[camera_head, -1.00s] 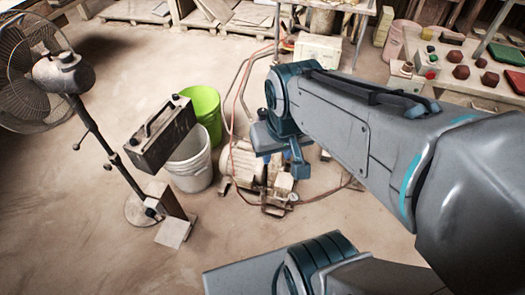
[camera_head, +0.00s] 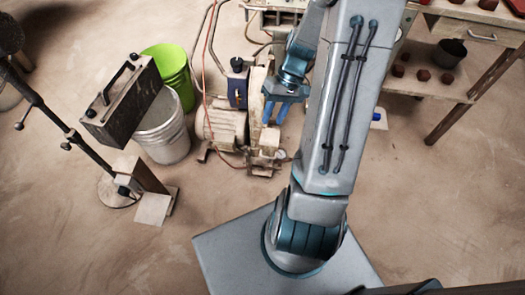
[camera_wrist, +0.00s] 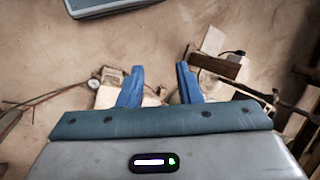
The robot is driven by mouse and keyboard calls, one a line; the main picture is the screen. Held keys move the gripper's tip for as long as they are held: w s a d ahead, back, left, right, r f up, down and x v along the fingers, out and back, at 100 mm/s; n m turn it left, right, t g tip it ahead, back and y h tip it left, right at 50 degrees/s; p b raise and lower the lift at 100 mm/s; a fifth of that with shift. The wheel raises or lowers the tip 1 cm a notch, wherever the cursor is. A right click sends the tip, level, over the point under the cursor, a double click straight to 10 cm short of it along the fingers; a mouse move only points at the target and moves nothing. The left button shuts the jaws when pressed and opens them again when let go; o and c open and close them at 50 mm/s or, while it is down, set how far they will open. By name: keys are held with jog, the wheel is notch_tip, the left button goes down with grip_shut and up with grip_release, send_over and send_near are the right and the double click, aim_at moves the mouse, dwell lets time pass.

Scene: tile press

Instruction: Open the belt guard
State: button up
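A dusty beige motor-driven machine (camera_head: 222,124) stands on the floor in the middle of the head view, with a blue part on its upper side and a round gauge at its lower right. I cannot clearly make out the belt guard on it; my arm and gripper hide part of its right side. My gripper (camera_head: 275,116) points down over the machine's right side, with its blue fingers spread. In the wrist view the fingers (camera_wrist: 160,74) are apart with nothing held between them. Beige machine parts and the gauge (camera_wrist: 94,83) show beyond them.
A fan stand is farther left. A wooden bench (camera_head: 455,75) stands at the right. Hoses run behind the machine. The floor in front is bare.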

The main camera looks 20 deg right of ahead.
jog(key=d+f+m+t+y+b, duration=0.2)
jog(key=d+f+m+t+b, duration=0.3)
jog(key=f, duration=1)
jog(key=d+f+m+t+y+b, duration=0.15)
jog(key=f+t+b, duration=0.55)
jog(key=f, duration=0.8)
jog(key=d+f+m+t+y+b, duration=0.2)
jog(key=d+f+t+b, duration=0.35)
jog(key=f, duration=1.05)
jog(key=b+x, duration=0.3)
jog(key=x, duration=1.1)
jog(key=shift+a+r, duration=0.2)
jog(key=shift+a, duration=0.25)
jog(key=shift+c, duration=0.3)
grip_shut()
